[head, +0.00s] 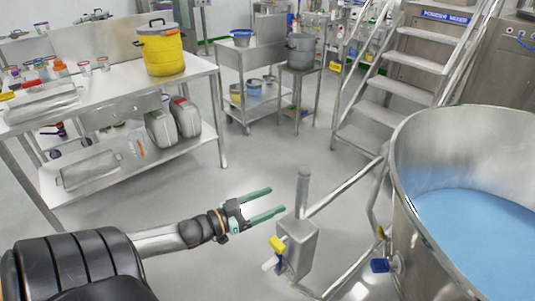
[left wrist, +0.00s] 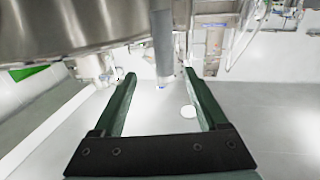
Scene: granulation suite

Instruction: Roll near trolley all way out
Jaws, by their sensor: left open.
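A large round steel vessel (head: 408,190) with blue contents stands at the right on a tubular frame (head: 345,189), which I take to be the near trolley. A steel box (head: 299,250) with an upright post (head: 303,192) is at the frame's left end. My left gripper (head: 278,200) is open and empty, its fingertips just left of the post in the head view. In the left wrist view the post (left wrist: 162,40) appears between the open fingers (left wrist: 160,76), seemingly beyond the tips; contact cannot be told. The vessel wall (left wrist: 75,25) fills the upper left there. My right gripper is not in view.
A steel bench (head: 110,92) with a yellow drum (head: 162,52) and canisters stands at the left. A small steel table (head: 262,104) and a stand with a pot are behind. Metal stairs (head: 385,88) rise behind the vessel. Open grey floor (head: 260,150) lies between.

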